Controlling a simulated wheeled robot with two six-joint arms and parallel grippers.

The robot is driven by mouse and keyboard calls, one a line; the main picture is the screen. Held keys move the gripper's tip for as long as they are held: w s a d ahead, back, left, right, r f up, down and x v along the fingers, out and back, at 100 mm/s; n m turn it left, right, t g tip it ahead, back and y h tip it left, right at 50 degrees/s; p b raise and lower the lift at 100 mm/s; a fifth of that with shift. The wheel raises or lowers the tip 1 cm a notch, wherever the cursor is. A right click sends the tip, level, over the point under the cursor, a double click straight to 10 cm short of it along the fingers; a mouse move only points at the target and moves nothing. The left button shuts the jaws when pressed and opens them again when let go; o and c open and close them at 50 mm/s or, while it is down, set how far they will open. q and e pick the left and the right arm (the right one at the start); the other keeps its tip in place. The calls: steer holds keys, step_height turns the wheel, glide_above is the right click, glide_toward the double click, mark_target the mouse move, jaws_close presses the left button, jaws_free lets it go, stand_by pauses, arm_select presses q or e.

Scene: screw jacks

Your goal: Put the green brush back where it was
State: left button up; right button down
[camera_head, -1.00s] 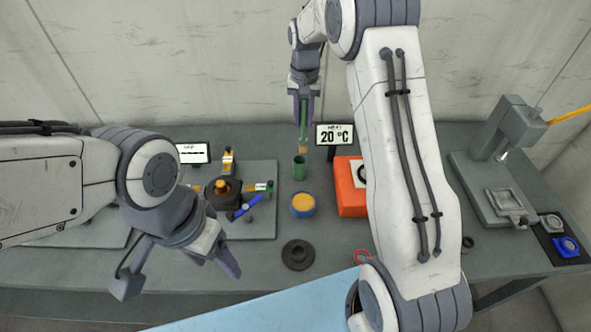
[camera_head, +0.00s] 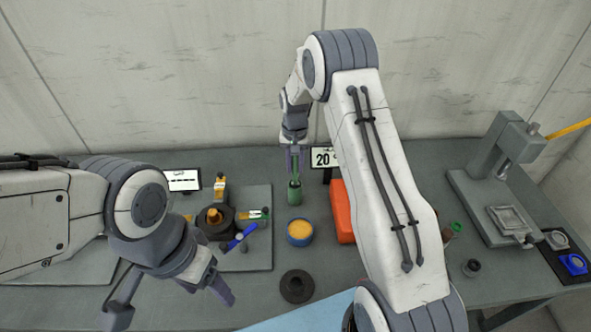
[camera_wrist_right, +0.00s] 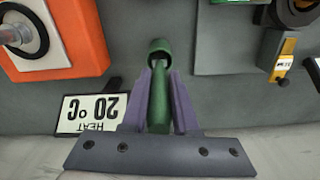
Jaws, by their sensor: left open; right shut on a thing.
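The green brush (camera_wrist_right: 158,105) is upright between the closed fingers of my right gripper (camera_head: 295,165). In the right wrist view my right gripper (camera_wrist_right: 159,100) grips its green handle. The brush's lower end runs into the mouth of the green cup (camera_head: 295,193), so its bristles are hidden. The cup's rim also shows in the right wrist view (camera_wrist_right: 158,45). I cannot tell whether the brush touches the cup's bottom. My left gripper (camera_head: 168,299) is open and empty over the front left of the bench, away from the brush.
A blue tub with orange contents (camera_head: 300,232) stands just in front of the cup. An orange box (camera_head: 341,210) and the "20 °C" display (camera_head: 322,158) are close on the right. The screw jack (camera_head: 214,222) is on the left. A dark ring (camera_head: 297,286) lies in front.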

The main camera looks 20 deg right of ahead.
mark_target(295, 174)
step_height(295, 174, down, 2)
steer(key=shift+f+p, duration=0.1)
steer(key=shift+p, duration=0.25)
steer(key=shift+f, duration=0.15)
steer(key=shift+f, duration=0.15)
steer(key=c, duration=0.7)
jaws_free()
